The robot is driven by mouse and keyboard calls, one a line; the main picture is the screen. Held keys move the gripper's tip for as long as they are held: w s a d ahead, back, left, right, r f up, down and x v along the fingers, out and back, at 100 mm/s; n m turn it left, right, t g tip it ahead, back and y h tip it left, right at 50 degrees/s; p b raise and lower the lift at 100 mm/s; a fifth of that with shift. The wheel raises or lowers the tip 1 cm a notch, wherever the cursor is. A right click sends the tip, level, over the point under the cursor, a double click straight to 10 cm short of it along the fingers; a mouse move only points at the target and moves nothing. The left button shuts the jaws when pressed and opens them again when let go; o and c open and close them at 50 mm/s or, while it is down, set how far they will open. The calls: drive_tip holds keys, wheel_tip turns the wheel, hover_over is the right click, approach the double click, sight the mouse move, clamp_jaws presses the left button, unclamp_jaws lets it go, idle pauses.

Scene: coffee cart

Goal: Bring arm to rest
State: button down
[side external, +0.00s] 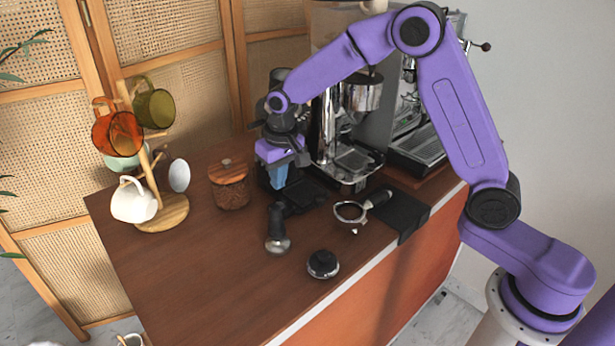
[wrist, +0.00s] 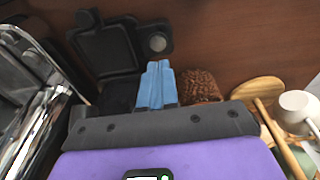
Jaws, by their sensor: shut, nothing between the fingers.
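My gripper (side external: 277,175) has blue fingers and points down above the back part of the brown counter (side external: 200,270), between the coffee jar and the grinder. In the wrist view my gripper (wrist: 155,68) shows its blue fingers together with nothing between them. Behind the fingers in that view lie a black mat or tray (wrist: 105,50) and the jar of coffee beans (wrist: 199,86). My purple arm arches over the coffee machines from the right.
A mug tree (side external: 163,212) with several mugs stands left. The wooden-lidded jar (side external: 229,190) is beside my gripper. A grinder (side external: 357,160), tamper (side external: 277,243), portafilter (side external: 352,211) and round black tool (side external: 322,264) stand nearby. The counter's front left is clear.

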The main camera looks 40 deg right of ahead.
drive_tip(key=s+r+n, duration=0.3)
drive_tip(key=s, duration=0.7)
drive_tip(key=s+r+n, duration=0.2)
drive_tip(key=s+n, duration=0.1)
drive_tip(key=s, duration=0.6)
drive_tip(key=s+d+n, duration=0.3)
drive_tip(key=s, duration=0.6)
drive_tip(key=s+d+n+g, duration=0.1)
drive_tip(key=s+d+n, duration=0.2)
drive_tip(key=s, duration=0.6)
drive_tip(key=shift+d+r+g, duration=0.25)
drive_tip(key=shift+d+g, duration=0.05)
drive_tip(key=shift+d, duration=0.5)
